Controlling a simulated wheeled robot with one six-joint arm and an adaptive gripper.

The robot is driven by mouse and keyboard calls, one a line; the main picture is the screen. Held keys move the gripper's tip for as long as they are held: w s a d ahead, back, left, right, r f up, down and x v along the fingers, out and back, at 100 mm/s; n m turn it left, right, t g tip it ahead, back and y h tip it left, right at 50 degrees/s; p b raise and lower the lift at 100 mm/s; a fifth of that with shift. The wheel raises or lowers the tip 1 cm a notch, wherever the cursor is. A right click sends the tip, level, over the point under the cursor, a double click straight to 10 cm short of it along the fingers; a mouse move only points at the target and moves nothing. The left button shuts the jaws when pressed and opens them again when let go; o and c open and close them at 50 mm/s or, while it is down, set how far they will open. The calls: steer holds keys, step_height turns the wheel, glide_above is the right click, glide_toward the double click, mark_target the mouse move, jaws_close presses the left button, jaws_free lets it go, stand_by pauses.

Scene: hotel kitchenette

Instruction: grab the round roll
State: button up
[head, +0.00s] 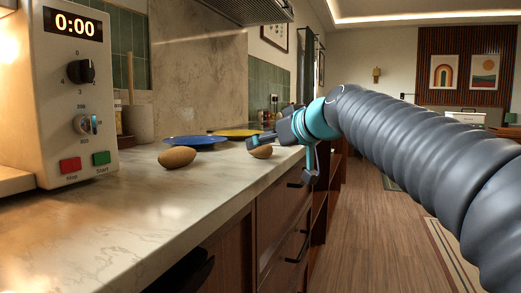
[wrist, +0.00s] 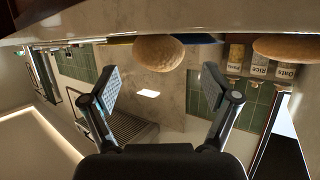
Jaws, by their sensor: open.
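The round roll (head: 262,153) is brown and sits on the counter near its edge in the head view, partly covered by my gripper (head: 282,158). In the wrist view, which is upside down, the round roll (wrist: 158,52) shows between and beyond the two fingers. My gripper (wrist: 160,88) is open with nothing between its fingers. A second, longer brown roll (head: 177,157) lies to the left on the counter. It also shows at the right edge of the wrist view (wrist: 288,48).
A blue plate (head: 194,141) and a yellow plate (head: 236,133) lie behind the rolls. A microwave (head: 72,125) stands at left on the marble counter (head: 130,220). Labelled jars (wrist: 260,65) stand at the back. Drawers (head: 283,215) with handles are below the edge.

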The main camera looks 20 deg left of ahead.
steer(key=x, duration=0.4)
steer(key=shift+w+f, duration=0.15)
steer(key=shift+f, duration=0.1)
steer(key=c, duration=1.2)
